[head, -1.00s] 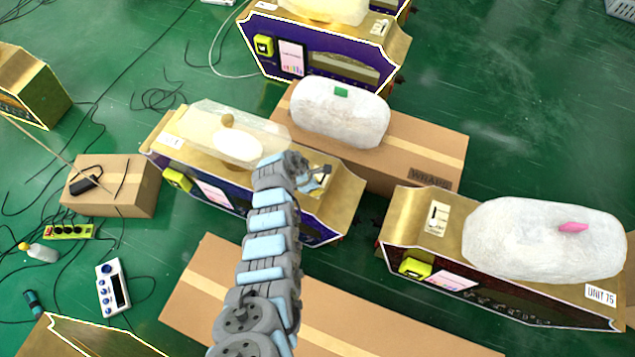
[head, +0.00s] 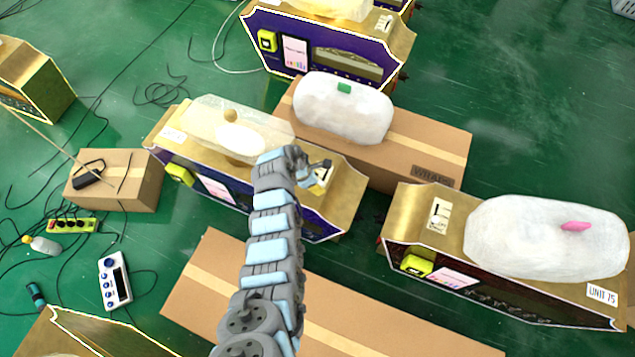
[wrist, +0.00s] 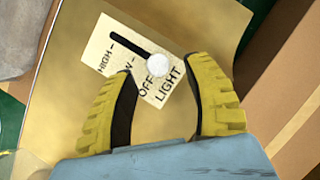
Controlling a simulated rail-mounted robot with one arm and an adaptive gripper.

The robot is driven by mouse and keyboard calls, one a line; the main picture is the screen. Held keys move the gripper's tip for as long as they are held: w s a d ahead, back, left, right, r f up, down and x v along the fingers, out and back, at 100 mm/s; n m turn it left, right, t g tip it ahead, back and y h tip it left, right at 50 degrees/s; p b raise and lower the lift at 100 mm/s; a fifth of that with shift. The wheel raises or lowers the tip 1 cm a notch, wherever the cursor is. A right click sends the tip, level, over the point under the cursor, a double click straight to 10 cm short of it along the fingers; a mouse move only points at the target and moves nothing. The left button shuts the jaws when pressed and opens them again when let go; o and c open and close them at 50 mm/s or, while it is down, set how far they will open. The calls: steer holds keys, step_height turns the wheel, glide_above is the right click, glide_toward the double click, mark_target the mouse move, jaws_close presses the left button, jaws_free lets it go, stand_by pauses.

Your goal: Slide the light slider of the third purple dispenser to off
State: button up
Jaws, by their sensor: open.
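The purple dispenser (head: 345,195) under my arm has a gold top and a purple front. Its cream light panel (head: 322,180) is partly hidden by my gripper (head: 312,172) in the head view. In the wrist view the light panel (wrist: 94,45) shows a dark slot marked HIGH, LOW and OFF. The round white slider knob (wrist: 158,65) sits at the OFF end of the slot. My gripper (wrist: 161,76) is open, its yellow fingers on either side of the knob; contact with the knob cannot be told.
Another purple dispenser (head: 395,45) stands at the back. A dark-red-fronted dispenser (head: 410,205) is at the right. Cardboard boxes (head: 440,150) lie behind and in front (head: 200,280). A cloudy bag (head: 190,115) covers the left part of the dispenser's top. Cables cross the green floor at left.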

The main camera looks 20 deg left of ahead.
steer(key=v, duration=1)
steer(key=shift+r, duration=0.15)
stand_by(0.4)
